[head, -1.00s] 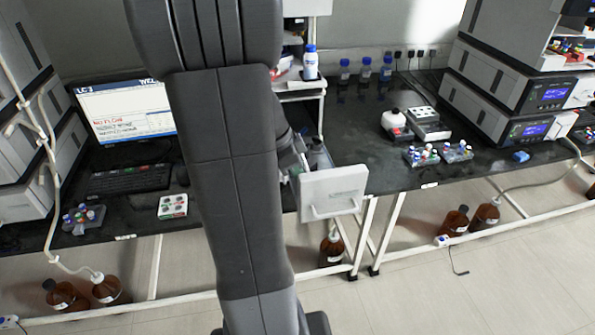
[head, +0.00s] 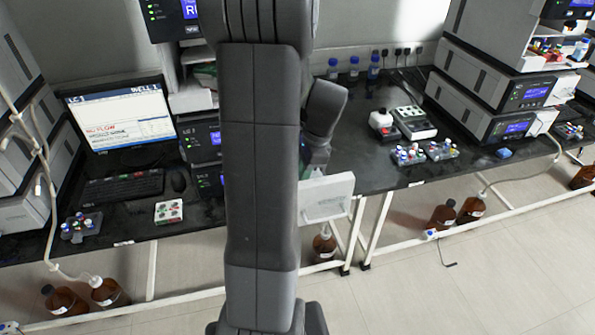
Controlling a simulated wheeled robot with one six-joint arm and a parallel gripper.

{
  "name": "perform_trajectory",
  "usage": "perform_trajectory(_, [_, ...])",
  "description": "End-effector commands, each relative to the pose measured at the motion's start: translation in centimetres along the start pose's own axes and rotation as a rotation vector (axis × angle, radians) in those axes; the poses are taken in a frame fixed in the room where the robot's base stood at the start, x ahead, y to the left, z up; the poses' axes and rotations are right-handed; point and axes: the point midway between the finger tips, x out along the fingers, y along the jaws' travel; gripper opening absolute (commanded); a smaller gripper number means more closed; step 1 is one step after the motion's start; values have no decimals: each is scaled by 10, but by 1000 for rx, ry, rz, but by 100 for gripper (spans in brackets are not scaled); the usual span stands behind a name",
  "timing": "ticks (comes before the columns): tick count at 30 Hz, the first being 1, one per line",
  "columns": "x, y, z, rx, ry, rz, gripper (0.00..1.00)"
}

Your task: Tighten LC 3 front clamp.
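No clamp can be made out in the head view. The middle instrument stack (head: 200,143) stands behind my arm, with blue displays showing at its left side; most of its front is hidden. The wrist part of my arm shows right of the upper arm and points down toward a white, handled panel (head: 327,197), which looks like an open drawer front at the bench edge. My gripper is mostly hidden behind my arm and near this panel. I cannot tell whether it is open or holds something.
A monitor (head: 122,115) with red "NO FLOW" text and a keyboard (head: 122,187) are at left. Another stack (head: 495,95) stands at right. Brown bottles (head: 443,217) stand on the floor.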

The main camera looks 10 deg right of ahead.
Motion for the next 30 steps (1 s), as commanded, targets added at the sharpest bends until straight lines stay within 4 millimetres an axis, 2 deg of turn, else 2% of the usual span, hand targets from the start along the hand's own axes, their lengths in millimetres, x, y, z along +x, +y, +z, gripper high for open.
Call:
perform_trajectory(9, [-2,0,-7,1,-108,-1,0])
perform_trajectory(24, [-1,0,-8,-1,-124,1,0])
perform_trajectory(25, [-1,0,-8,-1,-124,1,24])
perform_trajectory(27, [-1,0,-8,0,-124,1,38])
perform_trajectory(30, [-1,0,-8,0,-124,1,40])
